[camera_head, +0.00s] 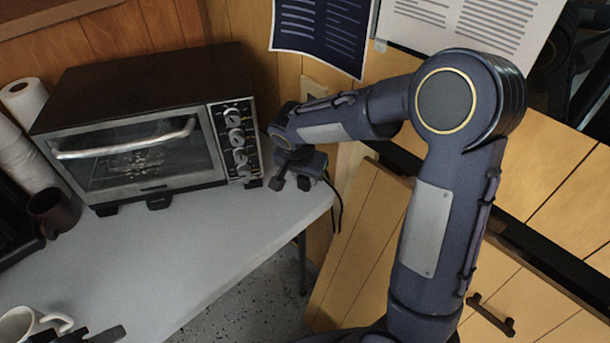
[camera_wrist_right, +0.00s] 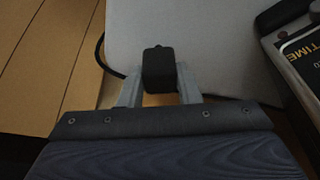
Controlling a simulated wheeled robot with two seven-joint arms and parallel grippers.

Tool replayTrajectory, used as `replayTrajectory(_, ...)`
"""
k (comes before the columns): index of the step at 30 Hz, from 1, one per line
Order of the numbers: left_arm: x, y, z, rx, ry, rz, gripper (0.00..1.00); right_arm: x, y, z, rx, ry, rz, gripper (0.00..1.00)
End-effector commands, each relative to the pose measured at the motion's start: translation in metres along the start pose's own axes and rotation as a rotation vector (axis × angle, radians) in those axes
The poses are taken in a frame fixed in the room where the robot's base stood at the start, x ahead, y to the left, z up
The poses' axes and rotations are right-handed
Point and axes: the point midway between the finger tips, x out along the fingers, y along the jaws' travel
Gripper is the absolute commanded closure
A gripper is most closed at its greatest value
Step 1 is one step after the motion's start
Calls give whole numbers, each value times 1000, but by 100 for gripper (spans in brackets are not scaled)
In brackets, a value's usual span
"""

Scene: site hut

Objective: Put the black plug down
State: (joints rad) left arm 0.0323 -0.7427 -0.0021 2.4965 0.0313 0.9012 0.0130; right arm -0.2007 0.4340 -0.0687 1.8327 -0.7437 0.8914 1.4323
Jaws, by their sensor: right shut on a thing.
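The black plug (camera_wrist_right: 159,70) is between the two pale fingers of my right gripper (camera_wrist_right: 160,88) in the right wrist view. The gripper is shut on it. A black cord curves away from the plug to the left. In the head view my right gripper (camera_head: 290,184) is at the far right corner of the white table (camera_head: 200,250), just right of the toaster oven. There the plug is hidden by the gripper, and the cord (camera_head: 338,200) hangs by the wall. I cannot tell whether the plug touches the table. Dark parts, seemingly my left gripper (camera_head: 92,334), show at the bottom left edge.
The toaster oven (camera_head: 140,150) stands close to the left of my right gripper. A white mug (camera_head: 28,323), a dark mug (camera_head: 54,212) and a paper roll (camera_head: 24,100) are at the left. The table's middle is clear. Wooden wall and cabinet fronts are at the right.

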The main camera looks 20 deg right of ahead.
Motion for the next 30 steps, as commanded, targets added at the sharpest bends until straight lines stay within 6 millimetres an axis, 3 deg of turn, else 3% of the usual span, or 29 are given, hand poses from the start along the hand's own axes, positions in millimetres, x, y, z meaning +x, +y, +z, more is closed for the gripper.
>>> replayTrajectory(18,12,-6,6,0,0,0,64,11,0,3,1,0,-1,100)
replayTrajectory(19,12,-6,6,0,0,0,64,11,0,3,1,0,0,68)
replayTrajectory(21,12,-6,6,0,0,0,64,11,0,3,1,0,0,59)
replayTrajectory(24,12,-6,6,0,0,0,64,11,0,3,1,0,0,48)
replayTrajectory(30,12,-6,6,0,0,0,64,11,0,3,1,0,0,48)
